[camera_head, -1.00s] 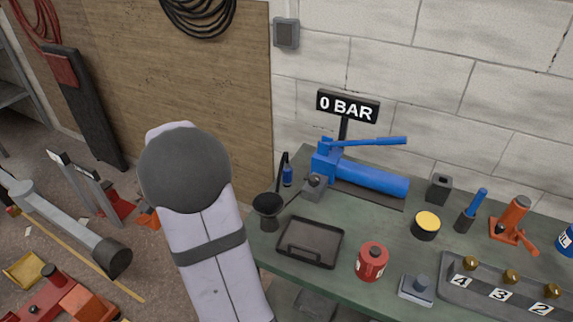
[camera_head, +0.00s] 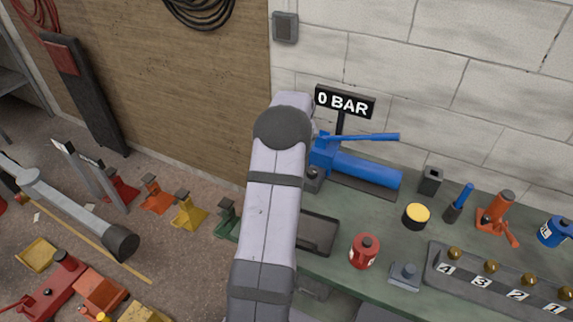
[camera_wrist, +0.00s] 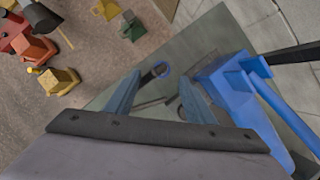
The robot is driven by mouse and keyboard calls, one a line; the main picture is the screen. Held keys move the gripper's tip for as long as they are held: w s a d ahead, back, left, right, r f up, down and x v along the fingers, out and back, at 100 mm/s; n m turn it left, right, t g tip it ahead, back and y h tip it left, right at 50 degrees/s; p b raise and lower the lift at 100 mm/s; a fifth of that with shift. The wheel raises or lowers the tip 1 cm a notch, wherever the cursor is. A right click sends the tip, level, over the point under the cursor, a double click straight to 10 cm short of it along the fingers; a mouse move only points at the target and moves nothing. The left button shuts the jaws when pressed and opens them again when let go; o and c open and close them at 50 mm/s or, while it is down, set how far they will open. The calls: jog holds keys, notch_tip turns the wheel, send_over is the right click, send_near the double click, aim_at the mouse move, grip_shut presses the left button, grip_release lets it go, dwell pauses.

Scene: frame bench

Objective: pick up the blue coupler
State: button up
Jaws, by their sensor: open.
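My gripper (camera_wrist: 158,78) is open. In the head view my arm hides both the coupler and my fingers.
The blue hand pump (camera_head: 365,168) stands close right of my gripper; it also shows in the wrist view (camera_wrist: 245,100). A dark tray (camera_head: 318,233), a red can (camera_head: 364,252) and a yellow-topped tin (camera_head: 416,215) are on the bench (camera_head: 335,268). Jack stands (camera_head: 188,212) are on the floor left.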

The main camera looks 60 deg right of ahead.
jog(key=shift+d+p+x, duration=0.1)
jog(key=shift+p+x, duration=0.65)
jog(key=shift+x, duration=1)
jog(key=shift+d+p+x, duration=0.15)
jog(key=shift+p+x, duration=0.6)
jog(key=shift+x, duration=1)
jog(key=shift+r, duration=0.1)
jog(key=shift+c, duration=0.3)
grip_shut()
jog(key=shift+r, duration=0.1)
